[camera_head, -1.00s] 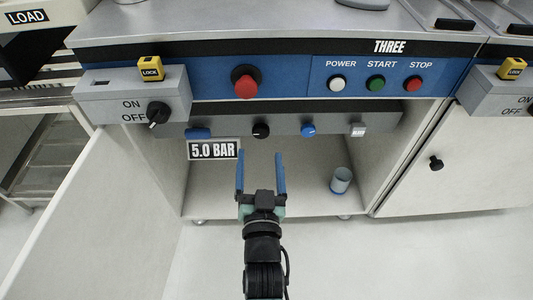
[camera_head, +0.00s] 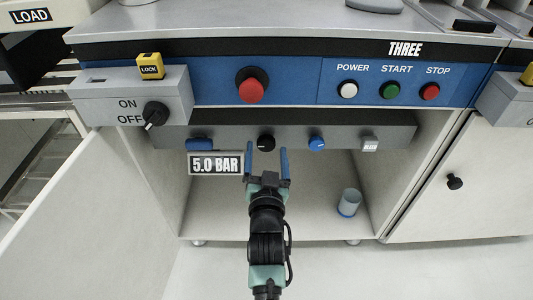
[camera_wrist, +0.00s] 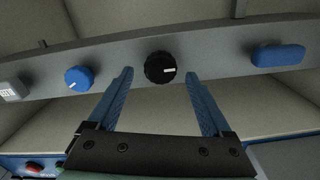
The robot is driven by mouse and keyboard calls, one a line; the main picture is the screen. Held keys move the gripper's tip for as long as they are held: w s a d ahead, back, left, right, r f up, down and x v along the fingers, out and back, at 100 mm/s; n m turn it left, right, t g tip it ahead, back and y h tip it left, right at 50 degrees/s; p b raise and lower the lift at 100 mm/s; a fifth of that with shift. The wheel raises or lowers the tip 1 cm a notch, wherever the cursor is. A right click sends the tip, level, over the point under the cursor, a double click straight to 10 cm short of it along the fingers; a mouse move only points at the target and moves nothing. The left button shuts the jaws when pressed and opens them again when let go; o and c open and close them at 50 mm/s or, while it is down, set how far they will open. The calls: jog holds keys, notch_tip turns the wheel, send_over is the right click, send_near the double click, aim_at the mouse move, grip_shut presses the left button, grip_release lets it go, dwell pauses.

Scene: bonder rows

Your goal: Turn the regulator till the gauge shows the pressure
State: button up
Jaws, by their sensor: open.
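Under the blue panel of station THREE, a grey bar (camera_head: 345,133) carries a black knob (camera_head: 266,143) and a blue knob (camera_head: 317,143); I cannot tell for certain which is the regulator. My gripper (camera_head: 266,155) is open, with its two blue fingers pointing up at the black knob. In the wrist view, the black knob (camera_wrist: 159,67) shows between the open fingertips (camera_wrist: 158,76), with its white mark pointing right; contact cannot be told. The blue knob (camera_wrist: 79,78) is left there. A sign (camera_head: 216,163) reads "5.0 BAR". No gauge dial is readable.
A blue oblong part (camera_head: 200,144) and a grey block (camera_head: 369,144) sit on the bar's ends. An ON/OFF switch (camera_head: 155,115) and red emergency button (camera_head: 252,87) are above. A cup (camera_head: 349,203) stands in the open cabinet, whose door (camera_head: 85,210) is swung left.

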jog(key=shift+w, duration=0.95)
grip_shut()
